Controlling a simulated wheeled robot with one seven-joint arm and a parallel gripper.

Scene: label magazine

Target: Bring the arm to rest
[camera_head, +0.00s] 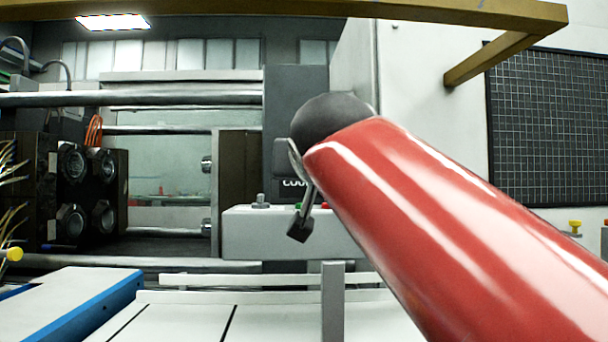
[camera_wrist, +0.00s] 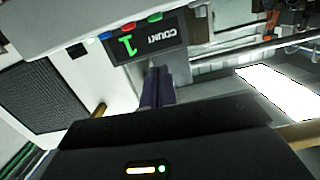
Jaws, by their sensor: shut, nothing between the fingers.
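My red arm link (camera_head: 440,220) reaches from the lower right to the middle of the head view and ends in a dark rounded joint. My gripper (camera_wrist: 158,72) shows in the wrist view as two dark fingers side by side, shut with nothing between them. In the head view I cannot clearly make out the gripper. The fingertips appear in front of a machine with a dark display panel (camera_wrist: 150,41), which bears a green "1" and lettering upside down. I cannot tell their distance from it.
The machine's long metal bars (camera_head: 190,98) and a dark block with round fittings (camera_head: 52,190) are at left. A tan beam (camera_head: 300,8) crosses overhead. A dark grid panel (camera_head: 545,125) is at right. A white surface with a blue edge (camera_head: 85,315) lies at lower left.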

